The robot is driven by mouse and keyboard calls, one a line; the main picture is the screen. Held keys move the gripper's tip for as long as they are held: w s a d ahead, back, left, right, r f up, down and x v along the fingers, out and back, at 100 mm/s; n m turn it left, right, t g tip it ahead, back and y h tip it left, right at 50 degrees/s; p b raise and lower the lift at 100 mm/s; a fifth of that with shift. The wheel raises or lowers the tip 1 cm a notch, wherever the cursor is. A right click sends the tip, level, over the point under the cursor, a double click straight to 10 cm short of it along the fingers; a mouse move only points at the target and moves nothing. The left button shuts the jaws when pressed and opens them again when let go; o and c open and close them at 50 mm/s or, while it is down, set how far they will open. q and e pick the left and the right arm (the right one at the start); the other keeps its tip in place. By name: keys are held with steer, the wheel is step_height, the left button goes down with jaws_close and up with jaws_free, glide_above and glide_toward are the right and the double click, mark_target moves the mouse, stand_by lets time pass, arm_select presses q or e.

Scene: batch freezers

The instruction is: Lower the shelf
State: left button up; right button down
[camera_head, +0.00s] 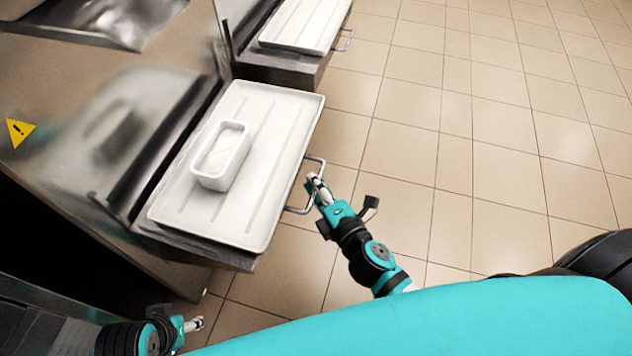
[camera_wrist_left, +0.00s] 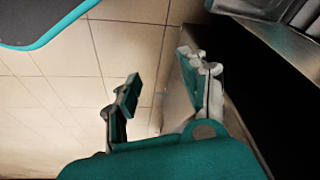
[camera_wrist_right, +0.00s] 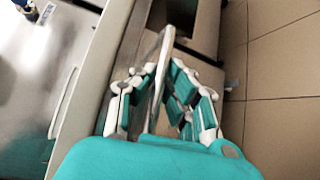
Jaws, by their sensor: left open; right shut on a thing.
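The shelf (camera_head: 262,222) sticks out from the front of a steel freezer and looks raised and level. A white tray with a rim lies on it, and a metal loop handle (camera_head: 309,168) sits on its outer edge. My right gripper (camera_head: 314,184) is at this handle and shut on it. The right wrist view shows the handle bar (camera_wrist_right: 157,75) between the fingers (camera_wrist_right: 160,95). My left gripper (camera_head: 196,323) is low at the bottom left, away from the shelf. In the left wrist view its fingers (camera_wrist_left: 165,85) are apart with nothing between them.
A second freezer shelf with a white tray (camera_head: 305,22) is behind. The steel freezer body (camera_head: 95,120) is at left. Open tiled floor (camera_head: 470,130) lies to the right.

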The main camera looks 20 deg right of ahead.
arm_select(q)
steer(key=shift+b+v, duration=0.5)
steer(key=shift+v, duration=0.45)
arm_select(e)
step_height(320, 180, down, 2)
steer(key=shift+f, duration=0.15)
arm_select(q)
steer(key=shift+s, duration=0.1)
arm_select(e)
steer(key=c, duration=1.4)
jaws_free()
arm_select(q)
steer(key=shift+f, duration=0.1)
arm_select(e)
steer(key=v, duration=1.2)
